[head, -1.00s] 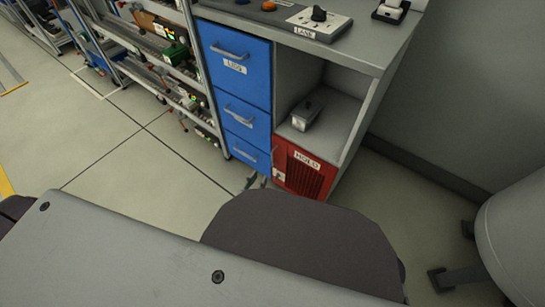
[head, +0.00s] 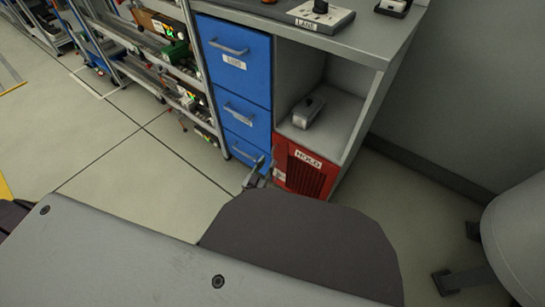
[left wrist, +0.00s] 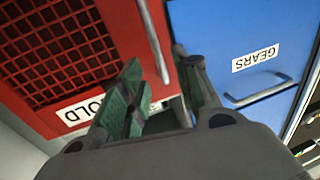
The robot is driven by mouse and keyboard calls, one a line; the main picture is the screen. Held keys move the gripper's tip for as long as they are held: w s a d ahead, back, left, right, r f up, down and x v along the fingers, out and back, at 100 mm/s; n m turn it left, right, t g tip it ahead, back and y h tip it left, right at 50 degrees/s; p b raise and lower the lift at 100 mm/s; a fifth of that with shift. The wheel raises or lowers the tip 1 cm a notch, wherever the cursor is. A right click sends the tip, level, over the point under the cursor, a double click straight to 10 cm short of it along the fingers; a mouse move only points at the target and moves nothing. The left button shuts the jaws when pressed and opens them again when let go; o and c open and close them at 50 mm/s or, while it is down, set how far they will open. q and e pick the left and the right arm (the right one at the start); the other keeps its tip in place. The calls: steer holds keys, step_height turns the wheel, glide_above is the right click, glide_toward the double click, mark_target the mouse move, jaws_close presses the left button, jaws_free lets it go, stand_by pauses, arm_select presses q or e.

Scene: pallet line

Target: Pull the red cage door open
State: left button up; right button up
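The red cage door (head: 305,174), with a dark mesh panel and a HOLD label, sits low in the cabinet and looks closed. In the left wrist view the red door (left wrist: 98,14) fills the upper left, with its label upside down. A pale bar handle (left wrist: 154,42) runs along the door's edge. My left gripper (head: 255,176) is at the door's left edge. In the wrist view its green-padded fingers (left wrist: 160,68) are apart, one on each side of the handle's near end. I cannot tell whether they touch it. My right gripper is not in view.
Blue drawers (head: 237,60) stand left of the door; the lowest, labelled GEARS (left wrist: 257,57), is close beside my left gripper. An open shelf (head: 345,110) holding a grey device (head: 308,112) is above the door. A pale rounded object (head: 520,230) stands at right. Floor at left is clear.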

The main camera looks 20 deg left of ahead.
arm_select(q)
steer(key=shift+w+d+b, duration=0.25)
steer(key=shift+w+b, duration=0.3)
steer(key=shift+w, duration=0.95)
steer(key=shift+w+d+b, duration=0.2)
steer(key=shift+w+b, duration=0.35)
steer(key=shift+w, duration=0.95)
steer(key=shift+c, duration=0.5)
jaws_close()
